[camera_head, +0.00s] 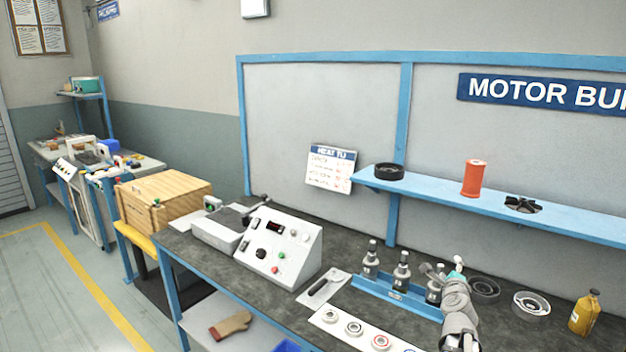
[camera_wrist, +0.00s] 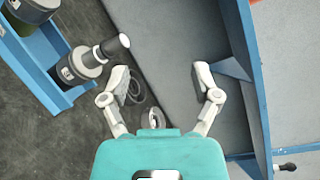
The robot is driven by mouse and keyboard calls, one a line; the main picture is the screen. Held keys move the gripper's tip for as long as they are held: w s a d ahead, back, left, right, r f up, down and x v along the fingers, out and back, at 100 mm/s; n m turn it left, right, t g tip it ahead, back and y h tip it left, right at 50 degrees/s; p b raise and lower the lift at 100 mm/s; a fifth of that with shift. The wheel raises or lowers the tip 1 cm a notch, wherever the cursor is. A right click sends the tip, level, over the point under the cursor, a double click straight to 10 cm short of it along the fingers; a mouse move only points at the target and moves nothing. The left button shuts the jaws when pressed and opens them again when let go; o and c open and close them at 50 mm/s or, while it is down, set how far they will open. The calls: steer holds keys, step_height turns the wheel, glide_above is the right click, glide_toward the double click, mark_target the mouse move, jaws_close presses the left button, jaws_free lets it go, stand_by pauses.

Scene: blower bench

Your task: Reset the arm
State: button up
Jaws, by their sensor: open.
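My gripper (camera_wrist: 161,78) is open in the wrist view, its two pale fingers spread apart with nothing between them. In the head view my arm shows at the lower right, above the bench beside the blue rack (camera_head: 392,296). The rack holds several grey spindle-like tools (camera_head: 401,271); it also shows at the left of the wrist view (camera_wrist: 78,96). A dark ring (camera_head: 484,289) and a grey ring-shaped housing (camera_head: 531,305) lie on the bench right of my arm.
The blue shelf (camera_head: 450,197) runs above the bench, bearing a black ring (camera_head: 389,171), an orange spool (camera_head: 474,178) and a black fan part (camera_head: 523,204). A yellow bottle (camera_head: 585,312) stands at the right. A control box (camera_head: 278,246) and wooden crate (camera_head: 163,200) are left.

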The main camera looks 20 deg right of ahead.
steer(key=w+a+f+n+g+y+p, duration=0.1)
steer(key=w+a+f+n+g+y, duration=0.25)
steer(key=a+n, duration=0.7)
steer(key=w+a+f+n+y+p, duration=0.15)
steer(key=a+f+n+y, duration=0.4)
steer(key=a, duration=0.95)
steer(key=s+a+f+n+g+p, duration=0.2)
steer(key=s+a+f+n+g, duration=0.1)
steer(key=s+a+n+g, duration=0.8)
steer(key=shift+s+a+n+p, duration=0.5)
steer(key=shift+a+n, duration=0.9)
steer(key=shift+a, duration=1.1)
steer(key=c, duration=0.3)
